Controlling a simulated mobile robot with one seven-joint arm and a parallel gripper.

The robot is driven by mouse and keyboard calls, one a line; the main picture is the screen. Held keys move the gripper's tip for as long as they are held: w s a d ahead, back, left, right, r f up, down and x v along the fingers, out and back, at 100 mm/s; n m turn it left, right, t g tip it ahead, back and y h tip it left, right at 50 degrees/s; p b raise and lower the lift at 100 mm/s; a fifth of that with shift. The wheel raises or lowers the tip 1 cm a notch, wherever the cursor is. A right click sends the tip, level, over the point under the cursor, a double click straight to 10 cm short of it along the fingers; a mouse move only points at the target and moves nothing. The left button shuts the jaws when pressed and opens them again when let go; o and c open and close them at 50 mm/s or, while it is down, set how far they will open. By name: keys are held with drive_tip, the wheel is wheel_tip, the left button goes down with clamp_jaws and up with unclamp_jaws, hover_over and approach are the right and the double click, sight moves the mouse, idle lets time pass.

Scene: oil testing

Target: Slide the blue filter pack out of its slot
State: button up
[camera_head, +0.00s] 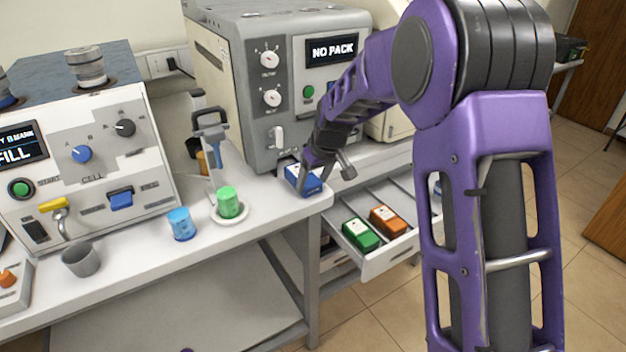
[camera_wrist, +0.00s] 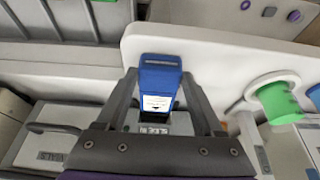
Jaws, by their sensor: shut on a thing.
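The blue filter pack (camera_head: 301,180) is between the fingers of my gripper (camera_head: 325,172), in front of the grey machine near the bench's right corner. In the wrist view the blue pack (camera_wrist: 160,78), with a white label, sits between the two fingers of my gripper (camera_wrist: 160,95), which is shut on it. The grey machine (camera_head: 240,120) has two knobs, a green button and a display reading "NO PACK". The slot itself is not clearly visible; my gripper and the pack cover that area.
An open drawer (camera_head: 384,262) at the right holds a green pack (camera_head: 360,235) and an orange pack (camera_head: 388,221). A green cup (camera_head: 228,203) on a white dish and a blue cup (camera_head: 181,224) stand left of the pack. A grey cup (camera_head: 81,260) is further left.

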drive_tip(key=shift+s+d, duration=0.3)
drive_tip(key=shift+s, duration=0.05)
drive_tip(key=o, duration=1.5)
drive_tip(key=shift+r, duration=0.1)
drive_tip(key=p+v, duration=0.1)
drive_tip(key=v, duration=1.6)
drive_tip(key=shift+a+r, duration=0.1)
drive_tip(key=shift+r, duration=0.05)
